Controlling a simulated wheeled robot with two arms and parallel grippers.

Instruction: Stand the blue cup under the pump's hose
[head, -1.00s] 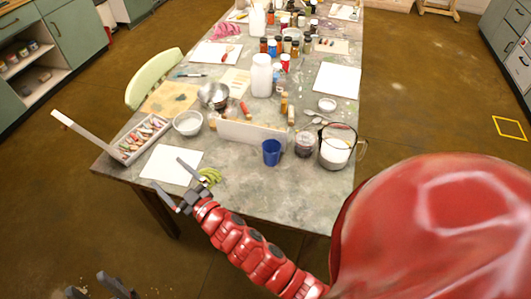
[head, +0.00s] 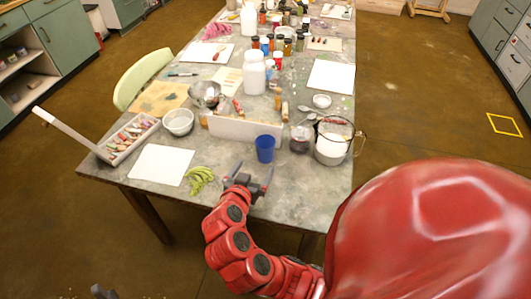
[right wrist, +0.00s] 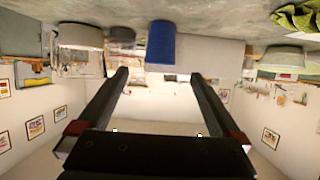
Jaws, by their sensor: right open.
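The blue cup (head: 265,148) stands upright on the table near its front edge, in front of a low white board. In the upside-down right wrist view, the cup (right wrist: 160,46) is ahead of the fingertips, roughly centred between them. My right gripper (head: 252,174) is open and empty, just in front of the cup and apart from it; its spread fingers also fill the right wrist view (right wrist: 158,85). Only a grey tip of my left gripper (head: 103,291) shows at the bottom left edge. I cannot make out a pump or hose.
A dark-filled jar (head: 300,140) and a glass jug with white contents (head: 331,145) stand right of the cup. The white board (head: 235,129) is behind it. A green cloth (head: 200,178) and white sheet (head: 160,166) lie to the left.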

